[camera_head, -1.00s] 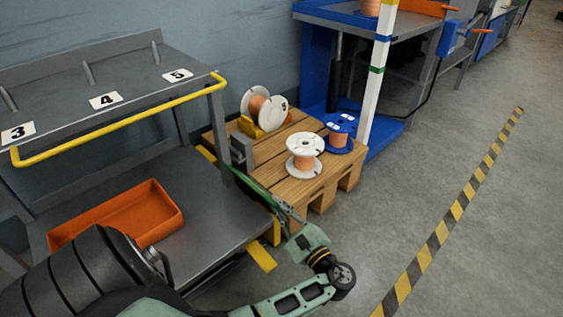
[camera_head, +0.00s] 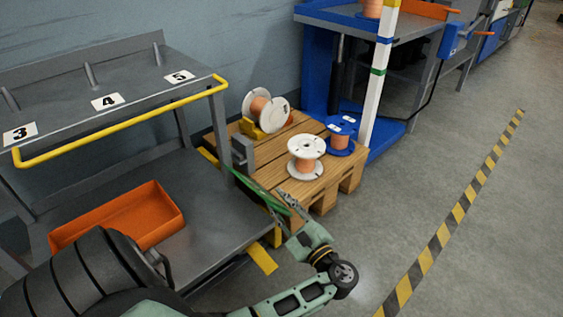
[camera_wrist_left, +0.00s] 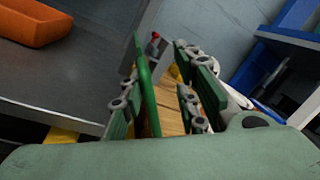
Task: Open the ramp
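I cannot clearly single out a ramp. A long thin green bar (camera_head: 246,182) runs from the grey upright block (camera_head: 243,155) at the cart's corner down towards my left gripper. My left gripper (camera_head: 286,205) is beside the cart's right edge, in front of the pallet. In the left wrist view, the green bar (camera_wrist_left: 146,85) stands between the spread fingers (camera_wrist_left: 158,112), nearer the left finger. Pallet wood shows through the gap to the right finger, so the gripper looks open. A small red-tipped part (camera_wrist_left: 155,36) shows beyond the bar. My right gripper is not in view.
The grey cart (camera_head: 205,220) has a yellow rail (camera_head: 120,122) and an orange bin (camera_head: 120,215). A wooden pallet (camera_head: 278,172) carries several cable spools, including a white one (camera_head: 306,160). Clear floor lies right, with a striped line (camera_head: 445,228).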

